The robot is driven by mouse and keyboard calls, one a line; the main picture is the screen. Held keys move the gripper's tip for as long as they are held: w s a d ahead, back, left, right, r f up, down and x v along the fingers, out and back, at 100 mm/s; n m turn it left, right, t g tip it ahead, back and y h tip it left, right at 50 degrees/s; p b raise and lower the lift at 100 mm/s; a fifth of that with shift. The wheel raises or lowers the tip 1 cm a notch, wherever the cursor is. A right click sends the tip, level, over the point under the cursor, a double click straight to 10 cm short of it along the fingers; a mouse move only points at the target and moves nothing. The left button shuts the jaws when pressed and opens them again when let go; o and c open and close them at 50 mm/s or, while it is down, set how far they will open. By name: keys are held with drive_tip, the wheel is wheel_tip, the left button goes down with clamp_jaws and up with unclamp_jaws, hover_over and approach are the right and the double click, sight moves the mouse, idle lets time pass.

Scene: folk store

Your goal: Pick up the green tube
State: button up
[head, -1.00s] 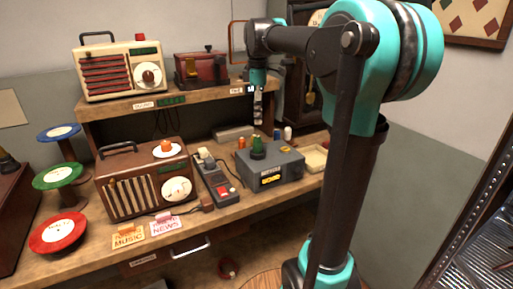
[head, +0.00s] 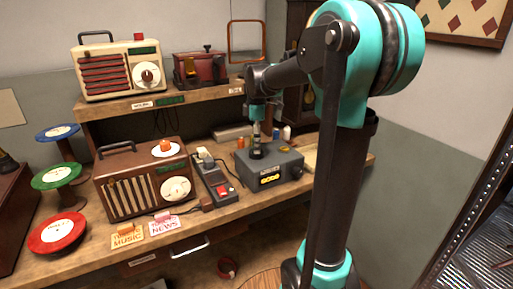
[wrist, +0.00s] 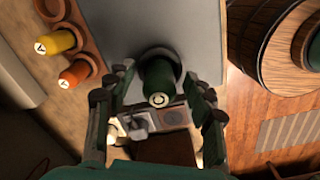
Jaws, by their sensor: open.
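The green tube (wrist: 158,78) stands upright on the grey box (head: 278,174), its end facing the wrist camera. My gripper (head: 257,142) is over the box in the head view and mostly hides the tube there. In the wrist view my gripper (wrist: 160,88) is open, with one finger to the left of the tube and one to the right. Gaps show on both sides, and the fingers do not appear to grip it.
A yellow tube (wrist: 55,43) and an orange tube (wrist: 75,73) sit in a holder beside the box. A brown radio (head: 145,182) and a dark device with a red button (head: 215,180) stand left of the box. The shelf (head: 150,105) overhangs the bench behind.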

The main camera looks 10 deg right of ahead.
drive_tip(key=c, duration=0.9)
drive_tip(key=shift+r, duration=0.1)
drive_tip(key=shift+c, duration=0.2)
